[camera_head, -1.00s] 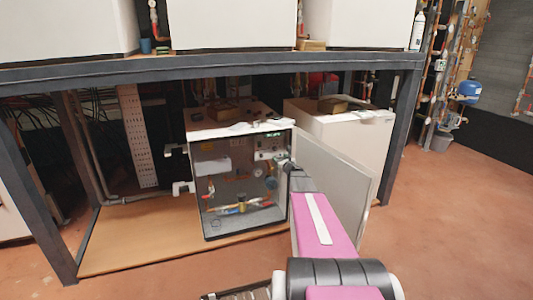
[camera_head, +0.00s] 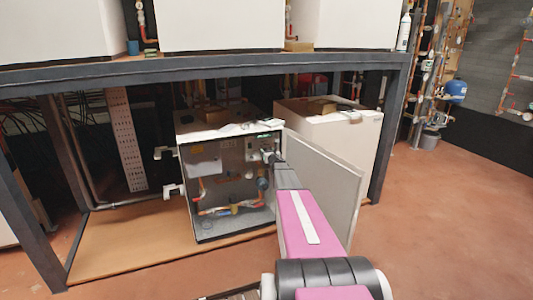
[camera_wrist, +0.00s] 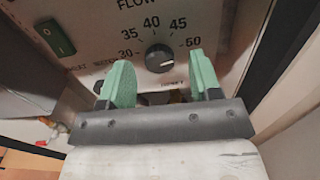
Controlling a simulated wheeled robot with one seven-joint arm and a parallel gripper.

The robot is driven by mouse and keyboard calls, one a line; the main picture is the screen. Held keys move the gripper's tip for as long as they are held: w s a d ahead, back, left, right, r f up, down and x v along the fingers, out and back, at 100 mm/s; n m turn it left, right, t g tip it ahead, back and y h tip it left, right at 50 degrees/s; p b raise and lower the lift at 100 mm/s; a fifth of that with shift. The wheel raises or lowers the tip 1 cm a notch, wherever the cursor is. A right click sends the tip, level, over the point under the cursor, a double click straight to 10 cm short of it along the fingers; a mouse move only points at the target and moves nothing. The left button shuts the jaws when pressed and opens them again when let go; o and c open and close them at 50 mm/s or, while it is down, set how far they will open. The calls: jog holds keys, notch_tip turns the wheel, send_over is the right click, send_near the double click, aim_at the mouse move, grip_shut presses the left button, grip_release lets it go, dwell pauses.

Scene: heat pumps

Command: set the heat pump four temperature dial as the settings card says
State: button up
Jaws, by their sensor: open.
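The temperature dial (camera_wrist: 160,57) is a dark round knob on a light panel under the word FLOW, with a scale from 30 to 50 around it. Where its pointer stands is too small to tell for sure. My gripper (camera_wrist: 160,76) is open, its two green fingers on either side of the dial in the wrist view, with nothing between them that I can see held. Whether the fingers touch the knob I cannot tell. In the head view the open heat pump cabinet (camera_head: 187,190) stands on the lower shelf, and my arm reaches its control panel. No readable settings card shows.
A green switch (camera_wrist: 55,38) sits left of the dial. The cabinet's open door (camera_head: 335,190) stands close to the right of my arm. Papers (camera_head: 235,128) lie on the cabinet top. A dark frame beam (camera_head: 220,66) crosses above, and another white unit (camera_head: 345,140) stands behind the door.

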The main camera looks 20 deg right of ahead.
jog(key=shift+w, duration=0.4)
jog(key=c, duration=0.9)
jog(key=shift+c, duration=0.2)
